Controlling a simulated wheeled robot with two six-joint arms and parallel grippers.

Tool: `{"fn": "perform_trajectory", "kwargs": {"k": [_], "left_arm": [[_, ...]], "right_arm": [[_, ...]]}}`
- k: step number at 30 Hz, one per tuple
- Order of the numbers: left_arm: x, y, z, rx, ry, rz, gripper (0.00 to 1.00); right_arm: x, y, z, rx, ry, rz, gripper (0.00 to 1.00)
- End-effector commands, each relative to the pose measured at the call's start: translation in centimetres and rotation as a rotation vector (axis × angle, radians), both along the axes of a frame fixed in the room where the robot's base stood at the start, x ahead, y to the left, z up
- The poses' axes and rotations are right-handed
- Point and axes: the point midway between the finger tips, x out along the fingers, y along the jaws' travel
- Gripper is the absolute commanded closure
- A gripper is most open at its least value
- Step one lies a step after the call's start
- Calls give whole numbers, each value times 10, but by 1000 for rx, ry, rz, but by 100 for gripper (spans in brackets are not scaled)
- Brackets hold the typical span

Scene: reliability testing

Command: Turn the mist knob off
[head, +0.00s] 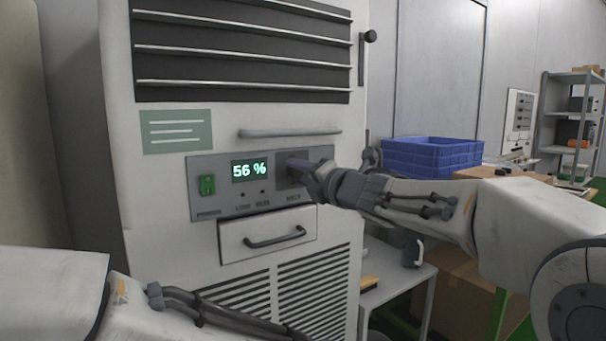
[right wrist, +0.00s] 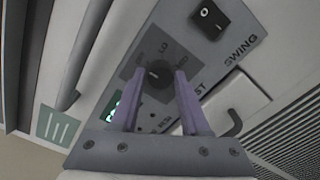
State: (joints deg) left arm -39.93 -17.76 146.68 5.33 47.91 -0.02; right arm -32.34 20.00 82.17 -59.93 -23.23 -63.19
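The mist knob (right wrist: 158,77) is round and dark, with a light mark on its face, and sits between my right fingers in the right wrist view. An LO label shows beside it; other lettering is partly covered by the fingers. My right gripper (right wrist: 162,76) has its fingers apart, one on each side of the knob and very close to it. I cannot tell whether both fingers press on it. In the head view my right gripper (head: 303,170) covers the knob on the control panel (head: 222,207). My left gripper is out of view; only my left arm shows.
The cabinet's display (head: 249,171) reads 56 %. A green switch (head: 207,185) is left of it, and a black SWING rocker switch (right wrist: 209,19) is near the knob. A handle bar (head: 290,132) is above the panel, a drawer (head: 268,235) below. Blue crates (head: 430,158) stand behind my right arm.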

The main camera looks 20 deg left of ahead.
Motion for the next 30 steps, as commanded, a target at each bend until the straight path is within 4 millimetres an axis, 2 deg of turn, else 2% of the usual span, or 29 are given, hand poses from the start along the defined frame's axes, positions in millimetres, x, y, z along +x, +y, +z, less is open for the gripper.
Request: {"fn": "perform_trajectory", "kwargs": {"k": [2, 14, 24, 30], "left_arm": [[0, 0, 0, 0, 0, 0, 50], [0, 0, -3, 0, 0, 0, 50], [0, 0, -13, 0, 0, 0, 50], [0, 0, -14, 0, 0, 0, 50]], "right_arm": [[-1, 1, -1, 0, 1, 2, 29], [-4, -8, 1, 2, 0, -5, 29], [-43, -57, 0, 3, -1, -4, 29], [-60, -78, 0, 1, -1, -3, 29]]}}
